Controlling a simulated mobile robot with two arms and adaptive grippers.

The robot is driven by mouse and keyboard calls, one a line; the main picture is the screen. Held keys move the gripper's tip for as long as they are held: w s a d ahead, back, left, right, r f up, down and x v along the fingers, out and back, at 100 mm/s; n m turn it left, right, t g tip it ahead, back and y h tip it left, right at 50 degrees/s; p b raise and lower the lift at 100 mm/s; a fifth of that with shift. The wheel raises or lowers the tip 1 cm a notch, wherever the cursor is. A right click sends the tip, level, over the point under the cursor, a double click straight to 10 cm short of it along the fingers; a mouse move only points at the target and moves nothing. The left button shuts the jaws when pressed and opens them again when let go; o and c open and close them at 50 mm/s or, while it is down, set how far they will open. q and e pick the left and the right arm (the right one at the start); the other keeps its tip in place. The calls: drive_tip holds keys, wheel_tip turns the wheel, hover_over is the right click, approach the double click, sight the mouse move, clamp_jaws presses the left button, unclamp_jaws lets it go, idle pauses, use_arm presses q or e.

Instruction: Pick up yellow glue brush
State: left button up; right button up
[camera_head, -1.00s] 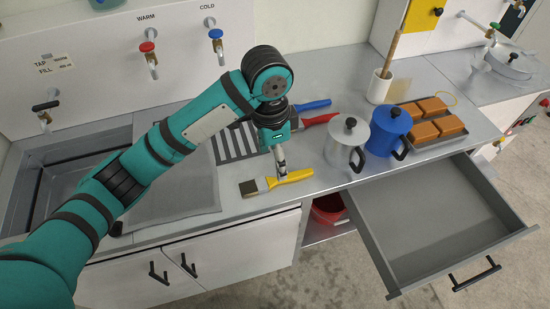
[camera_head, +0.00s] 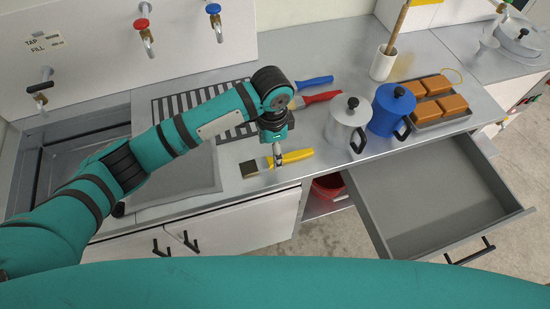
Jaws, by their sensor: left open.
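The yellow glue brush (camera_head: 295,156) lies on the grey counter near its front edge, with its dark bristles (camera_head: 250,169) pointing left. My left gripper (camera_head: 277,160) points down at the brush, at the spot where the yellow handle meets the ferrule. It is open, and its fingers hide a small part of the brush. I cannot tell whether the fingers touch it. My right gripper is not in view.
Blue (camera_head: 316,82) and red (camera_head: 320,97) handled tools lie behind the brush. A silver pot (camera_head: 346,125) and a blue pot (camera_head: 391,110) stand to the right. An open, empty drawer (camera_head: 440,195) juts out at front right. A sink (camera_head: 75,160) is at left.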

use_arm(q)
drive_tip(key=shift+f, duration=0.45)
drive_tip(key=f, duration=0.2)
drive_tip(key=f+p, duration=0.1)
drive_tip(key=shift+w+d+f, duration=0.15)
drive_tip(key=shift+w+f, duration=0.05)
drive_tip(key=shift+f, duration=0.4)
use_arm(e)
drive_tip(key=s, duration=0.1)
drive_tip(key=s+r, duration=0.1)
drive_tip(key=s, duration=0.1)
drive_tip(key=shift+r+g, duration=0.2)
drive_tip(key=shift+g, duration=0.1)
use_arm(q)
drive_tip(key=shift+c, duration=0.2)
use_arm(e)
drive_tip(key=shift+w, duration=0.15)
use_arm(q)
drive_tip(key=c, duration=1.3)
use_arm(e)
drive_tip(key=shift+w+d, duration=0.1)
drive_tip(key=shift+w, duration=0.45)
use_arm(q)
drive_tip(key=shift+o, duration=0.2)
drive_tip(key=shift+r, duration=0.1)
